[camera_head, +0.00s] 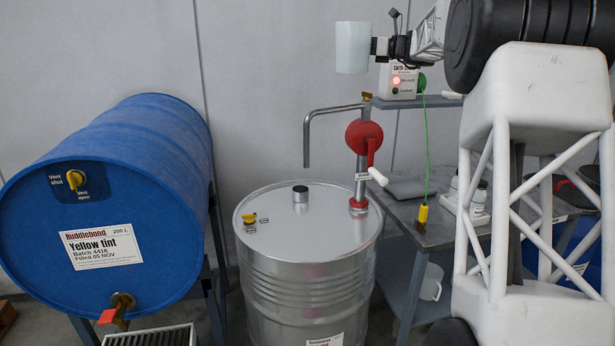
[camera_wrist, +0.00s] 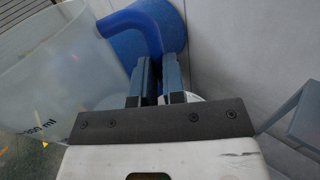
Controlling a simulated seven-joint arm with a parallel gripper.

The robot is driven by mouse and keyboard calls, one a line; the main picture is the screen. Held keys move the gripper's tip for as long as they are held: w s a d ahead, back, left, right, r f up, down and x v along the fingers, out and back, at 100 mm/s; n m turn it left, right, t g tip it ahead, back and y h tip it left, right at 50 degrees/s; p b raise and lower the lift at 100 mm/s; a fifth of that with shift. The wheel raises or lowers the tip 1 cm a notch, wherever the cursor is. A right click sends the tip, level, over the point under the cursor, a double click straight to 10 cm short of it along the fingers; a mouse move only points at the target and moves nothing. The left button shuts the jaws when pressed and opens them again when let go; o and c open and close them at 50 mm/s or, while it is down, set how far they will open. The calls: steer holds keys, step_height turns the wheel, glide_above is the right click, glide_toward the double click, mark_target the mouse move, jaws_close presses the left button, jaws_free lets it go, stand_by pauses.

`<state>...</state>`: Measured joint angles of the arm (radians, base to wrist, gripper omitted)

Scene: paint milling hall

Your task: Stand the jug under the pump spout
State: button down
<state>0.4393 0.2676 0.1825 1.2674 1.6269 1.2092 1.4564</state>
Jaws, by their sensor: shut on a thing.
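The jug (camera_head: 352,47) is a pale translucent vessel, held roughly upright high in front of the wall. In the wrist view the jug (camera_wrist: 50,70) fills the left side, with volume marks and a blue handle (camera_wrist: 135,22). My gripper (camera_head: 384,46) is to its right, shut on the handle; the fingers also show in the wrist view (camera_wrist: 158,80). The pump (camera_head: 364,137) is red with a white-gripped crank and stands on the steel drum (camera_head: 320,225). Its bent grey spout (camera_head: 307,140) points down, lower in the picture than the jug. A short open collar (camera_head: 300,193) stands on the lid below the spout.
A blue drum (camera_head: 120,190) lies on a stand at left. A bench (camera_head: 410,215) is at right, with a yellow clamp (camera_head: 422,214) on its edge and a green cable rising to a box with a red light (camera_head: 398,80). A yellow-handled fitting (camera_head: 248,217) sits on the steel lid.

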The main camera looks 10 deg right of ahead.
steer(key=s+a+f+n+g+y, duration=0.2)
steer(key=s+a+f, duration=0.15)
steer(key=a, duration=0.55)
steer(key=s+a+f+n+g+y, duration=0.1)
steer(key=s+a+f+g, duration=0.2)
steer(key=a, duration=0.7)
steer(key=s+a+f+n+g+y, duration=0.15)
steer(key=s+a+f, duration=0.25)
steer(key=a+f, duration=0.55)
steer(key=s+a+f+n+g, duration=0.2)
steer(key=s+a+f, duration=0.35)
steer(key=f, duration=0.75)
steer(key=w+d+f+m+t+h, duration=0.1)
steer(key=d+f+m+t+h, duration=0.6)
steer(key=d+f, duration=1.2)
steer(key=f+m+t, duration=0.1)
steer(key=t, duration=0.2)
steer(key=shift+d+f, duration=0.35)
steer(key=shift+w+m+t, duration=0.1)
steer(key=shift+m+t, duration=0.15)
steer(key=shift+w, duration=0.15)
glide_above(322, 218)
steer(key=shift+w+d+f, duration=0.1)
steer(key=shift+w+f, duration=0.05)
steer(key=shift+f, duration=0.55)
steer(key=shift+f, duration=1.8)
